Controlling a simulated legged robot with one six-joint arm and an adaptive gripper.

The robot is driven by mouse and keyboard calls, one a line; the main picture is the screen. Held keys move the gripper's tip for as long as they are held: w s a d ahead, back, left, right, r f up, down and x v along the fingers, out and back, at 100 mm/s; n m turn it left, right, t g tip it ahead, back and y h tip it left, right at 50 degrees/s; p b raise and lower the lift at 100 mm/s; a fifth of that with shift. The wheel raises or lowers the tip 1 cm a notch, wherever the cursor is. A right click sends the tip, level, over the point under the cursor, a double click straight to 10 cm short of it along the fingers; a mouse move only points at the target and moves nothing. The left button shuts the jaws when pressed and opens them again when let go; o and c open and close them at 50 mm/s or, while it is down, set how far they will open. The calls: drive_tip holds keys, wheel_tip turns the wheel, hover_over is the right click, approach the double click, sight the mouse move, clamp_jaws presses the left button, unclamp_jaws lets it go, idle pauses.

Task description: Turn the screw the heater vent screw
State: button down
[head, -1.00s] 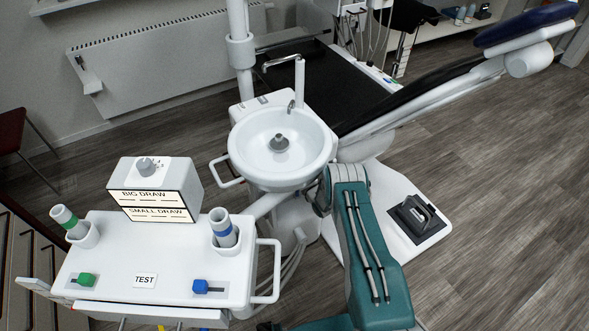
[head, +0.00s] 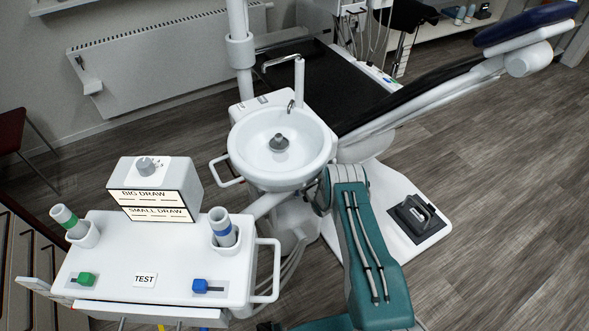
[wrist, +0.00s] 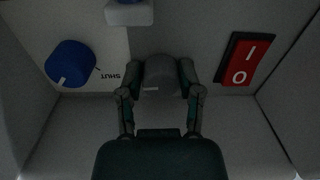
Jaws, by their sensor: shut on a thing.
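In the wrist view my gripper (wrist: 158,84) is shut on a grey, rounded knob-like piece (wrist: 160,70), with one finger on each side of it. A short pale mark shows on the front of this piece. I cannot tell for sure that it is the heater vent screw. My gripper is not visible in the head view; only my teal arm link shows there. A white radiator (head: 165,55) is on the far wall in the head view, and no screw can be made out on it.
A blue knob (wrist: 70,63) beside an upside-down "SHUT" label is left of my gripper. A red rocker switch (wrist: 247,61) is to the right, and a white block (wrist: 129,12) above. Panels enclose this dim space. The head view shows a basin (head: 281,147) and a white tray unit (head: 145,262).

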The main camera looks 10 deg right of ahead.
drive_tip(key=shift+w+r+m, duration=0.1)
drive_tip(key=shift+m, duration=2.1)
drive_tip(key=shift+c, duration=1.3)
unclamp_jaws()
drive_tip(key=v, duration=0.7)
drive_tip(key=shift+s, duration=0.2)
